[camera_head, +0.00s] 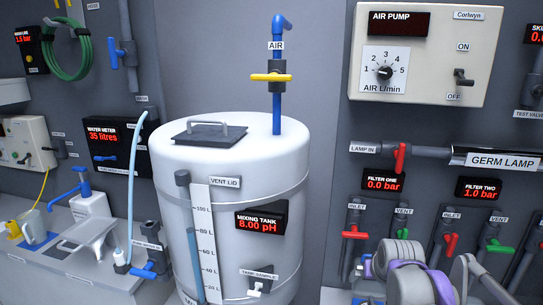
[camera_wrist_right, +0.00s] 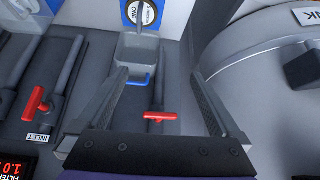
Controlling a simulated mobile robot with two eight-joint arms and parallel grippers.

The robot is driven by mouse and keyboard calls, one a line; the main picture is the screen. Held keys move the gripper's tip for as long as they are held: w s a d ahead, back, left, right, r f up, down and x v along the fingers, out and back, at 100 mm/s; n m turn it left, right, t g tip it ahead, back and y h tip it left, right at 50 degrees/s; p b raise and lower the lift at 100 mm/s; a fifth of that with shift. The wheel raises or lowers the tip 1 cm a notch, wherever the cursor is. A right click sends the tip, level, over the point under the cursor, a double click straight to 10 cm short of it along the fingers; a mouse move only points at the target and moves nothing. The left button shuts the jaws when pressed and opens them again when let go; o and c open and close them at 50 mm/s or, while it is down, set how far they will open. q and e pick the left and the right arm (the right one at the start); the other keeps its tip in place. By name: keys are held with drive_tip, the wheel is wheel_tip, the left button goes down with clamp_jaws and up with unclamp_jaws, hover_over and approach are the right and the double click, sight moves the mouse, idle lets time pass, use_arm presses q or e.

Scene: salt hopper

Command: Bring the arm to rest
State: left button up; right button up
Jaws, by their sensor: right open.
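My right arm (camera_head: 410,280) shows at the bottom right of the head view as grey and purple links, in front of the filter pipes. Its jaws are hard to make out there. In the right wrist view my right gripper (camera_wrist_right: 158,88) is open, with its two grey fingers wide apart. No held thing shows between the fingers. A red valve handle (camera_wrist_right: 160,116) and a blue handle (camera_wrist_right: 138,80) show beyond the gap; I cannot tell how far off they are. My left gripper is not in view.
The white mixing tank (camera_head: 225,150) stands left of my arm. The red inlet valve (camera_head: 355,235) and green vent valve (camera_head: 401,233) of filter one are close to my arm. The air pump panel (camera_head: 425,50) and germ lamp (camera_head: 495,160) are above. A grey bin-like box (camera_wrist_right: 138,50) shows in the wrist view.

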drive_tip(key=s+a+f, duration=0.3)
drive_tip(key=s+f, duration=0.1)
drive_tip(key=s, duration=0.5)
drive_tip(key=s+a+f+n, duration=0.1)
drive_tip(key=s+a+f, duration=0.2)
drive_tip(key=s, duration=0.6)
drive_tip(key=s+a+f+g+y, duration=0.1)
drive_tip(key=s+a+f, duration=0.1)
drive_tip(key=s+f, duration=0.3)
drive_tip(key=s, duration=0.4)
drive_tip(key=shift+s+a+f+n, duration=0.3)
drive_tip(key=shift+a+f+n, duration=0.05)
drive_tip(key=shift+a+n, duration=0.05)
